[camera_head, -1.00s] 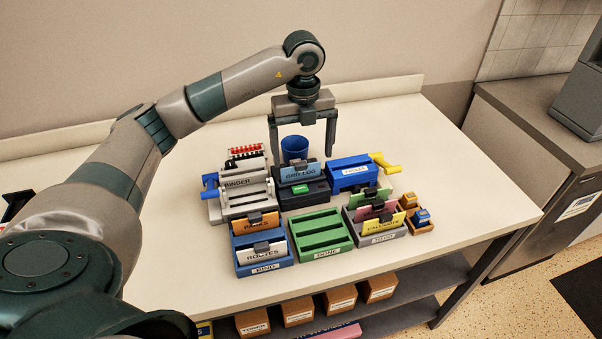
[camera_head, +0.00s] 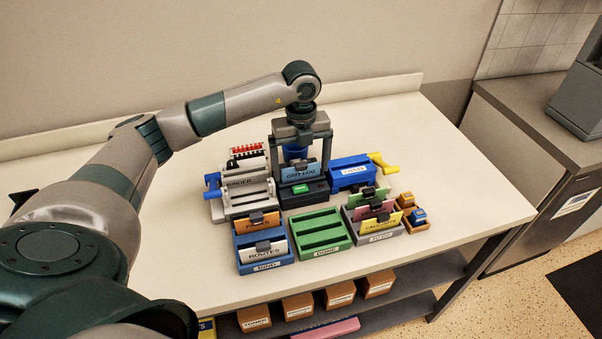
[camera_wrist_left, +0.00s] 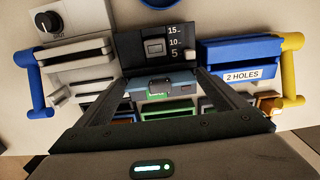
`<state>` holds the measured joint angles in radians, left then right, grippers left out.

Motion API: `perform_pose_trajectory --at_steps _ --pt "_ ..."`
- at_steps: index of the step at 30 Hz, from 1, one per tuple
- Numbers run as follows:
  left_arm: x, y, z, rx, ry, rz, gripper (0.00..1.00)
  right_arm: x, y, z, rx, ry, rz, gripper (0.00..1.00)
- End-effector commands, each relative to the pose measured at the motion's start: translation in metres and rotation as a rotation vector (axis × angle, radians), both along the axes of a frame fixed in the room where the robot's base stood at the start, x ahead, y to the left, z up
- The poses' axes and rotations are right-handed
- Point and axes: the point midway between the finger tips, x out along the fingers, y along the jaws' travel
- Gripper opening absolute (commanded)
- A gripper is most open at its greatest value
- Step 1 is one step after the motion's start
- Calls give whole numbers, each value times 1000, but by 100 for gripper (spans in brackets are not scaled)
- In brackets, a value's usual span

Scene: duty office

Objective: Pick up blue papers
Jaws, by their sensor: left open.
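The blue papers (camera_head: 300,172), labelled like "GRID LOG" with a dark clip on top, stand upright in a black device (camera_head: 303,194) with a green light. They also show in the left wrist view (camera_wrist_left: 160,88), clip towards the camera. My left gripper (camera_head: 301,166) points down over the device, its fingers open on either side of the papers. In the left wrist view the fingers (camera_wrist_left: 165,100) are apart, with the papers and clip between them; I see no contact. My right gripper is not in view.
Left of the device is a grey binder machine (camera_head: 247,190) with a blue handle; right is a blue hole punch (camera_head: 350,178) with a yellow handle. In front are a blue tray (camera_head: 265,262), an empty green tray (camera_head: 321,238) and a grey tray (camera_head: 388,231) with coloured papers.

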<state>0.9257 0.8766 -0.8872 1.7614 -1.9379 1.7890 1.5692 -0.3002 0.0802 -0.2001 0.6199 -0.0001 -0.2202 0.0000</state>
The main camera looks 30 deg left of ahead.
Motion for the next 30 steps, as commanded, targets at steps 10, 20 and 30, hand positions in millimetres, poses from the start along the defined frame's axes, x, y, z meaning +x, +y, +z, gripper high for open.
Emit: perform_pose_trajectory --at_steps 10,20,30 --pt "0 0 0 0 0 0 56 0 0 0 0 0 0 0" --pt "1 0 7 -1 -1 1 56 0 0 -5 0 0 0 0" --pt "2 -16 46 -3 -4 -6 56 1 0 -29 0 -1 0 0"
